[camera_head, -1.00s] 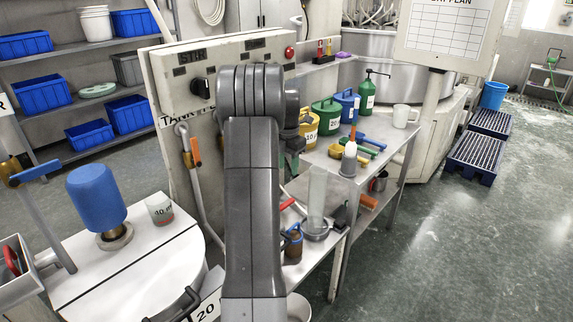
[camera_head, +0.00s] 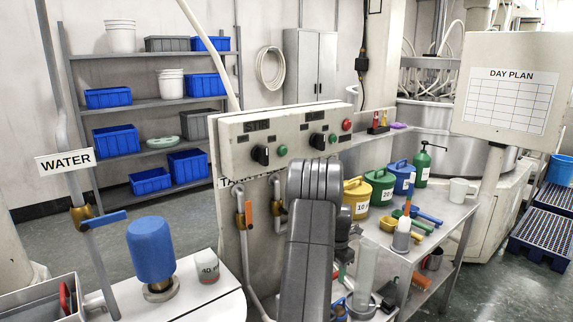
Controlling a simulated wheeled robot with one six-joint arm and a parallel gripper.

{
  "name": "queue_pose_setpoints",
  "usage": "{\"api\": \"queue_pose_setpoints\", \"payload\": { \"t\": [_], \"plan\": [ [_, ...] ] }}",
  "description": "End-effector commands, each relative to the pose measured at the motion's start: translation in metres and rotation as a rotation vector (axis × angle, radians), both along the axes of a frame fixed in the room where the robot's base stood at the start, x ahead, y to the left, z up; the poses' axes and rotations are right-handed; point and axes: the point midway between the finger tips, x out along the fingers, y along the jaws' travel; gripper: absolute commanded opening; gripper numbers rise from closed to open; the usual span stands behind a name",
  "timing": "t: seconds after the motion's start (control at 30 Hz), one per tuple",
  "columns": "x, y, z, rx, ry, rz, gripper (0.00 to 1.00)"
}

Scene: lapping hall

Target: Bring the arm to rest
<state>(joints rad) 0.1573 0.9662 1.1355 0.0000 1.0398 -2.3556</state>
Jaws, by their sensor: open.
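My arm (camera_head: 309,250) rises from the bottom of the view, folded at a grey joint in front of the control panel. My gripper (camera_head: 341,264) is mostly hidden behind the arm; only dark parts show along the arm's right edge, beside the steel table (camera_head: 445,222). It is open, and I see nothing held in it.
The control panel (camera_head: 232,156) stands close behind the arm. Yellow (camera_head: 357,199), green (camera_head: 379,187) and blue (camera_head: 403,178) cans stand on the table at right. A blue cylinder (camera_head: 151,249) stands on a white top at left. Floor is open at the left behind the panel.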

Motion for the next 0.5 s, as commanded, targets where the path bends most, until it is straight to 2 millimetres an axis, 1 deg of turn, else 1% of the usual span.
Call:
{"api": "queue_pose_setpoints", "payload": {
  "t": [0.37, 0.5],
  "plan": [
    [-0.0009, -0.0006, -0.0005, 0.0, 0.0, -0.018, 0.42],
    [-0.0002, -0.0004, 0.0034, 0.0, -0.001, -0.012, 0.42]
  ]
}}
